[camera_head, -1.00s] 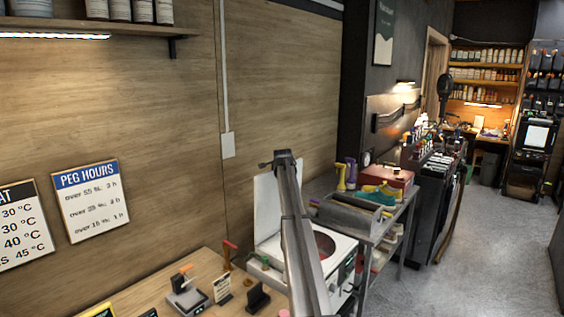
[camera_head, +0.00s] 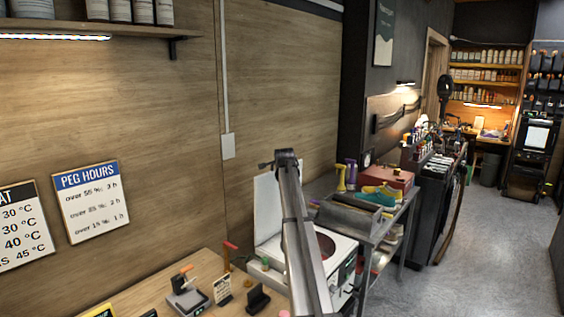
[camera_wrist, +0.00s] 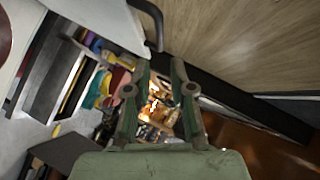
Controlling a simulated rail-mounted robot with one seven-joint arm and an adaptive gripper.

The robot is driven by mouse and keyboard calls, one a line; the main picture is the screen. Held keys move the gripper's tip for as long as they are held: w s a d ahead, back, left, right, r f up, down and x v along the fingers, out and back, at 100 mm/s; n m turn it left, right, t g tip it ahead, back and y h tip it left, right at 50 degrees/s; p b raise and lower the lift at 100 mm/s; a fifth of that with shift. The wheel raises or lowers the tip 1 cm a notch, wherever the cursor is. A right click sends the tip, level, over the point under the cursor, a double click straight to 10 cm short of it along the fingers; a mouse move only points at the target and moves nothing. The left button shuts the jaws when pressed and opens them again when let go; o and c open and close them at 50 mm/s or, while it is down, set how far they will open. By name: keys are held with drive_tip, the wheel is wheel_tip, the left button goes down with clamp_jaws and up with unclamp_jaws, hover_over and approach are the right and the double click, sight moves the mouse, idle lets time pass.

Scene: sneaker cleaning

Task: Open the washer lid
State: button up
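The washer (camera_head: 346,244) is a white machine with a round reddish opening in its top, partly hidden behind my arm. Its white lid (camera_head: 267,205) stands raised, nearly upright, at the back near the wooden wall. In the wrist view the lid (camera_wrist: 100,18) fills the upper left, with a black curved handle (camera_wrist: 157,25) at its edge. My gripper (camera_wrist: 161,64) has its two fingers apart with nothing between them, and the handle lies beyond the fingertips, apart from them. In the head view my gripper is small and mostly hidden at the top of my arm.
A metal cart (camera_head: 375,230) with a grey bin (camera_head: 350,215), a red box (camera_head: 389,177) and shoes stands right of the washer. A wooden bench (camera_head: 150,297) with small tools is at left. The floor (camera_head: 480,250) at right is clear.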

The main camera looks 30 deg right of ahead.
drive_tip(key=v, duration=0.4)
drive_tip(key=shift+s+a+r, duration=0.1)
drive_tip(key=shift+s+r, duration=0.1)
drive_tip(key=shift+s, duration=0.1)
